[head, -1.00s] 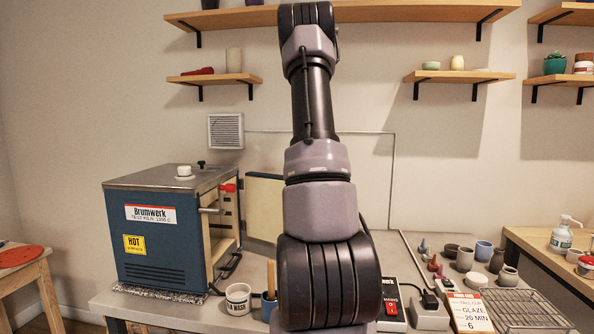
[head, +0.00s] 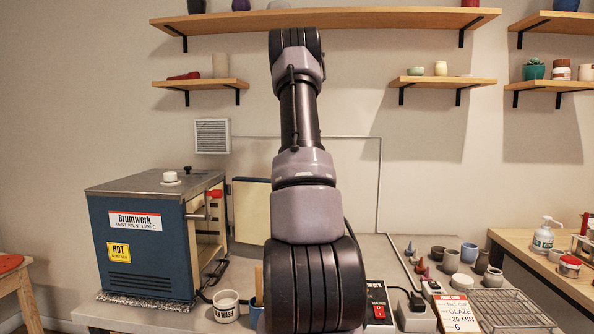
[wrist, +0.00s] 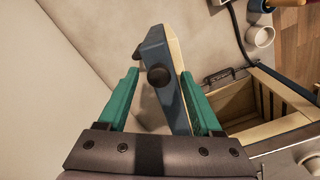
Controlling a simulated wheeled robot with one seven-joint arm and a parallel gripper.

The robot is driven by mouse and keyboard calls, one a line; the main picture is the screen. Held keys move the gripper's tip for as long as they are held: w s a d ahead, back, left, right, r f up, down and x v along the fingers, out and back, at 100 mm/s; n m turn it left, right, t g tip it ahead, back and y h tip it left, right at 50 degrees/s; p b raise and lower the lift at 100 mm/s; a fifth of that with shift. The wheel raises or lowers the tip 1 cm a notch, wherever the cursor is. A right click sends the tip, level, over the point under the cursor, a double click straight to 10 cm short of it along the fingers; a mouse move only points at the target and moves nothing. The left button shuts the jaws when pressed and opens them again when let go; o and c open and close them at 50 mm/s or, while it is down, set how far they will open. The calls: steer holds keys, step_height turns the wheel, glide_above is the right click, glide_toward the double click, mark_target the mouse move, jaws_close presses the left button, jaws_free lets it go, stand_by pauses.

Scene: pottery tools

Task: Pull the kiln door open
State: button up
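The kiln (head: 150,245) is a blue box with a grey top at the left of the bench in the head view. Its front faces right and is uncovered, showing the pale interior. The kiln door (head: 252,212) stands swung wide open, cream inner face visible, partly hidden by my arm. In the wrist view the door (wrist: 155,50) shows as a blue panel with cream lining and a dark round knob (wrist: 159,75). My gripper (wrist: 160,75) is open, with its teal fingers apart on either side of the door. A gap shows at the left finger. The head view hides my gripper.
A white cup (head: 226,306) stands at the bench front beside the kiln. A red-switched mains box (head: 378,304), a glaze card (head: 456,314), a wire rack (head: 510,309) and several small pots occupy the right side. Wall shelves hang above. The wall is close to the door.

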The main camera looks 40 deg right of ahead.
step_height(320, 180, up, 11)
steer(key=shift+f, duration=0.15)
stand_by(0.6)
stand_by(0.3)
